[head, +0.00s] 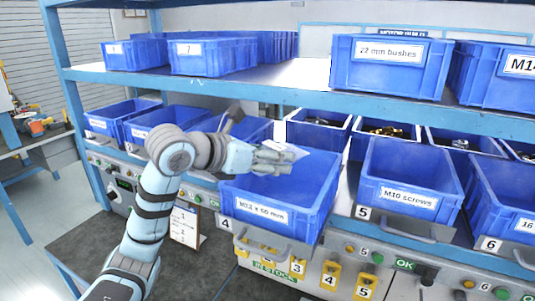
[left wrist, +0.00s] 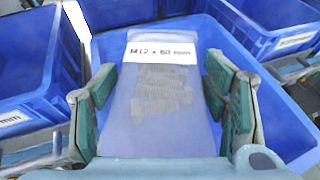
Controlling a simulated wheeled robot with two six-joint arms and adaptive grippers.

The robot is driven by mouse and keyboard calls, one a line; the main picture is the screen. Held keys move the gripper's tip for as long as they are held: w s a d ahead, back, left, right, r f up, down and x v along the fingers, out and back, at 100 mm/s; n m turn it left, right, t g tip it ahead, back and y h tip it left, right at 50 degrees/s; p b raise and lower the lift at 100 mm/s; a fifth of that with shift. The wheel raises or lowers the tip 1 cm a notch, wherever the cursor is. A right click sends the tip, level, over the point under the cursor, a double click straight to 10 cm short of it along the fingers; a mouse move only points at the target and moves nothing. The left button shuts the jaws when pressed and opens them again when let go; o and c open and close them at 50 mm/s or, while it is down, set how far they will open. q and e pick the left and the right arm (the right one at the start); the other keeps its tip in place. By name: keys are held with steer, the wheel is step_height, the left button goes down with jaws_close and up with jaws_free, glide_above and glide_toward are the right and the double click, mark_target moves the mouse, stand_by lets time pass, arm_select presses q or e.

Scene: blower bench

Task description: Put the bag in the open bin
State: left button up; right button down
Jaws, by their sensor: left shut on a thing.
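My left gripper (head: 278,160) reaches in from the left and is over the pulled-out blue bin (head: 270,212), labelled "M12 x 60 mm" above number 4. In the left wrist view my gripper (left wrist: 165,108) is shut on a clear bag (left wrist: 160,120) with several screws inside and a white "M12 x 60 mm" label. Blue bin walls (left wrist: 285,120) show around and behind the bag. In the head view only a pale piece of the bag (head: 289,149) shows past the fingers. The height of the bag above the bin floor is hard to tell. My right gripper is not in view.
The "M10 screws" bin (head: 401,196) stands right of the open bin, above number 5. Other blue bins (head: 160,122) line the row to the left. The upper shelf (head: 280,80) with bins such as "22 mm bushes" (head: 387,66) runs above my gripper.

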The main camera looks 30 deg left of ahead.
arm_select(q)
steer(key=shift+w, duration=0.15)
steer(key=shift+d+f+b, duration=0.1)
steer(key=shift+f+b, duration=0.25)
steer(key=shift+f, duration=0.1)
steer(key=o, duration=1.6)
steer(key=shift+c, duration=0.2)
steer(key=shift+r, duration=0.2)
steer(key=shift+r+p, duration=0.5)
steer(key=shift+p, duration=0.1)
steer(key=b+v, duration=0.1)
steer(key=v, duration=0.3)
steer(key=b+v, duration=0.1)
steer(key=v, duration=0.2)
steer(key=b+v, duration=0.2)
steer(key=v, duration=0.2)
steer(key=shift+s+f, duration=0.2)
steer(key=shift+s, duration=0.15)
steer(key=shift+s+r, duration=0.2)
